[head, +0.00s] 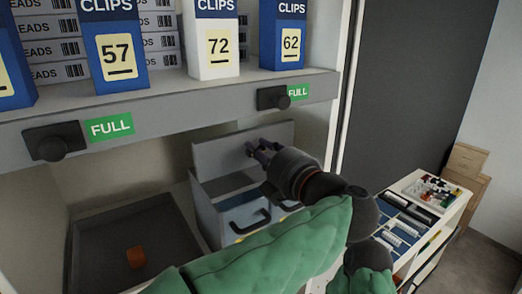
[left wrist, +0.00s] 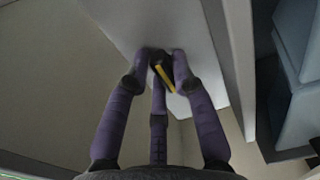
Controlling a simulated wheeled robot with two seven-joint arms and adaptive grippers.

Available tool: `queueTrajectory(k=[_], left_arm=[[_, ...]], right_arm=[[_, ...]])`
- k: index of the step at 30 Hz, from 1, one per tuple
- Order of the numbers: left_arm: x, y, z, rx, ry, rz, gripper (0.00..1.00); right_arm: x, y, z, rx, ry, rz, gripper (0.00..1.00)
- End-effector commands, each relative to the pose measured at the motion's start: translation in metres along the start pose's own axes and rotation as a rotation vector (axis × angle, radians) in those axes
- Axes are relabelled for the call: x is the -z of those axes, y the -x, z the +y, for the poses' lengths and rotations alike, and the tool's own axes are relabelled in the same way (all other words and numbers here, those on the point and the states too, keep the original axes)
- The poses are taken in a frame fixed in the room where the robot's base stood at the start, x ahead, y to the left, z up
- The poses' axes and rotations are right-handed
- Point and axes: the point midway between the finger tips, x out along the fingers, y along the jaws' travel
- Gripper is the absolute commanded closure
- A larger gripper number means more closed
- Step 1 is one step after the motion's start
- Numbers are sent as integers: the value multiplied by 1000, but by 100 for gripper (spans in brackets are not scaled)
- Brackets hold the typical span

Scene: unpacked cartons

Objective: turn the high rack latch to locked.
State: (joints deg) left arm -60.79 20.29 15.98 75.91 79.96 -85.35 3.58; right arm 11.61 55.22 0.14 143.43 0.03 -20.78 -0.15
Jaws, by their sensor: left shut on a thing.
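A grey upright panel (head: 215,154) stands at the back of a small grey drawer unit under the shelf. My left gripper (head: 256,149) reaches the panel's face, its fingers closed together there. In the left wrist view, its purple fingers are shut around a small dark knob with a yellow stripe (left wrist: 167,77), on a pale panel (left wrist: 125,25). This appears to be the latch. In the head view the fingers hide the latch, so its setting cannot be read there. My right gripper is not in view.
The shelf edge (head: 190,103) above carries dark knobs and green FULL labels. Numbered CLIPS boxes (head: 121,57) stand on it. A dark tray (head: 125,235) with an orange block (head: 136,257) lies at lower left. A white cart (head: 460,212) stands at right.

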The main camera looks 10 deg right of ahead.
Motion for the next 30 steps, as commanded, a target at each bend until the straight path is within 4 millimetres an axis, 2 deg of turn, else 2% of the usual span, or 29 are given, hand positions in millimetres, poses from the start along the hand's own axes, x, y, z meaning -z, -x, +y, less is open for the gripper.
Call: queueTrajectory(k=[3, 4, 6, 16, 20, 23, 30], left_arm=[[0, 0, 0, 0, -2, 0, 100], [0, 0, 0, 0, -2, 0, 72], [0, 0, 0, 0, -2, 0, 52], [0, 0, 0, 0, 0, 0, 51], [-1, 8, 0, 0, 0, -2, 51], [-1, 21, 0, -1, 0, -3, 51], [-1, 69, 0, -1, -1, -4, 51]], right_arm=[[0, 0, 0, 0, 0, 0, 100], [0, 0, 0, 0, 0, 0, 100], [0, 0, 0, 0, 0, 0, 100], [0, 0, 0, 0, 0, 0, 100], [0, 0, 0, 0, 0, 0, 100], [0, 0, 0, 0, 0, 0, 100], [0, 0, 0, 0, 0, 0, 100]])
